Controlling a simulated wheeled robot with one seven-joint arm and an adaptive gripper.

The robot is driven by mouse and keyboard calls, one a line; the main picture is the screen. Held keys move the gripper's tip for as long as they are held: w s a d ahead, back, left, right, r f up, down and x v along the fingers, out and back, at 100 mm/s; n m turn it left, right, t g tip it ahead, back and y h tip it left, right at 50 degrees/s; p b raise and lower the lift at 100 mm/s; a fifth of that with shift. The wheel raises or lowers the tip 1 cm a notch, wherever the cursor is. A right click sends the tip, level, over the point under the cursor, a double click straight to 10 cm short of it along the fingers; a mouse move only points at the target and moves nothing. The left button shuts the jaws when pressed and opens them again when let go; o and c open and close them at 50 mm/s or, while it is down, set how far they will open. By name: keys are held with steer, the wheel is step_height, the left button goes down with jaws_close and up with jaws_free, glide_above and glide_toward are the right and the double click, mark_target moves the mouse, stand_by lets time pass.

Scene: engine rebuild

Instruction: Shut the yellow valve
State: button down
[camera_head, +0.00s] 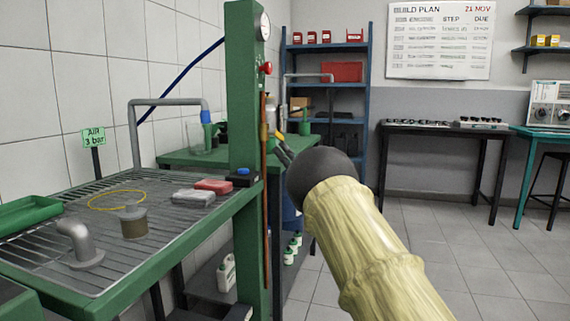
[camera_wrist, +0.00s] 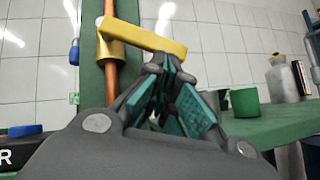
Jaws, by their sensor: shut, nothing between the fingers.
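The yellow valve lever (camera_wrist: 145,37) sticks out to the right from a brass valve body (camera_wrist: 112,50) on an upright copper pipe (camera_wrist: 107,75). In the wrist view it lies across the pipe, sloping slightly down to its free end. A small part of the lever (camera_head: 279,136) shows in the head view. My gripper (camera_wrist: 165,70) is shut and empty, its fingertips just below the lever's free end. I cannot tell if they touch it. In the head view my gripper (camera_head: 283,150) is small and partly hidden by my arm.
A green column (camera_head: 245,90) carries the pipe (camera_head: 264,170), a gauge (camera_head: 263,26) and a red knob (camera_head: 266,68). A grated green bench (camera_head: 110,255) stands left. A green table (camera_wrist: 265,125) with a cup (camera_wrist: 244,103) and a bottle (camera_wrist: 282,78) lies behind. Floor at right is clear.

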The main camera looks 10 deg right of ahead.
steer(key=shift+w+d+r+b, duration=0.25)
steer(key=shift+w+r, duration=0.2)
steer(key=shift+r, duration=0.15)
steer(key=shift+w+d+r+b, duration=0.2)
steer(key=shift+w+r, duration=0.25)
steer(key=shift+r, duration=0.1)
steer(key=s+d+f, duration=0.3)
steer(key=d+f, duration=0.3)
steer(key=f, duration=0.5)
steer(key=shift+s+d, duration=0.15)
steer(key=shift+s, duration=0.1)
stand_by(0.4)
